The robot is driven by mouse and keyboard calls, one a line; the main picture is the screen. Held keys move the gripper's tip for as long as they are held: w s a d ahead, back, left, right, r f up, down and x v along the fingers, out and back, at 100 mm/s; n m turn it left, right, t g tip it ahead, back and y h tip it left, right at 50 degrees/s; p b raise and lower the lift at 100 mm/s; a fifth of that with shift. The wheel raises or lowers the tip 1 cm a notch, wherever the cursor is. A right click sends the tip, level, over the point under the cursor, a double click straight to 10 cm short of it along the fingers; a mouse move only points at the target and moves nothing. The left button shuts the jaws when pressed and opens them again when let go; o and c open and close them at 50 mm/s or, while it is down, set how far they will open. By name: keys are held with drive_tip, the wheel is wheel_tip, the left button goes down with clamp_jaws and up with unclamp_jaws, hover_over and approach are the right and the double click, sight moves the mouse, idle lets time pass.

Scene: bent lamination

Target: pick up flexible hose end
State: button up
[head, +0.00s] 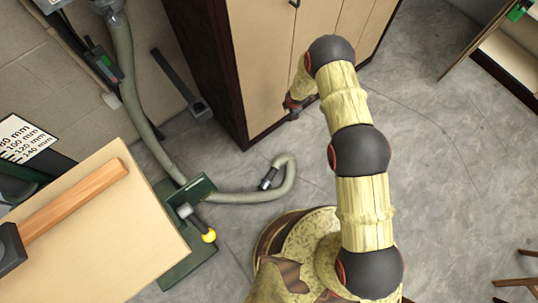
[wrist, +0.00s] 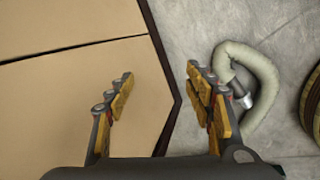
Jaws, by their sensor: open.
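The flexible hose (head: 130,75) is grey-green and hangs down from the top left in the head view. It runs to the floor and curls back on itself, with a dark and metallic hose end (head: 267,180) lying on the floor. In the wrist view the hose end (wrist: 243,97) shows to the right of my gripper (wrist: 158,85), beside the right finger and apart from it. My gripper is open and empty, with its fingers over the tan cabinet front and the floor edge. In the head view my gripper (head: 292,105) is small, in front of the cabinet.
A tan cabinet (head: 270,60) with a dark frame stands behind the hose end. A workbench (head: 110,240) with a wooden-handled hammer (head: 75,202) is at the left. A green machine part (head: 190,195) touches the hose's path. Grey floor (head: 440,150) is open at the right.

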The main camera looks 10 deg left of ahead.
drive_tip(key=s+a+f+n+g, duration=0.1)
drive_tip(key=s+f+n, duration=0.1)
drive_tip(key=s+f, duration=0.45)
drive_tip(key=s+a+f+n, duration=0.1)
drive_tip(key=s+f+n, duration=0.15)
drive_tip(key=f, duration=0.75)
drive_tip(key=n+g+y+p, duration=0.1)
drive_tip(key=n+y, duration=0.1)
drive_tip(key=n, duration=0.1)
hover_over(271, 176)
drive_tip(key=d, duration=0.3)
wheel_tip(271, 176, down, 14)
drive_tip(key=f, duration=0.1)
drive_tip(key=f+b, duration=0.1)
drive_tip(key=a+f, duration=0.1)
drive_tip(key=shift+s, duration=0.35)
drive_tip(key=b+x, duration=0.4)
drive_tip(key=x, duration=0.1)
drive_tip(key=shift+a, duration=0.35)
drive_tip(key=shift+r, duration=0.1)
drive_tip(key=shift+c, duration=0.8)
drive_tip(key=c, duration=1)
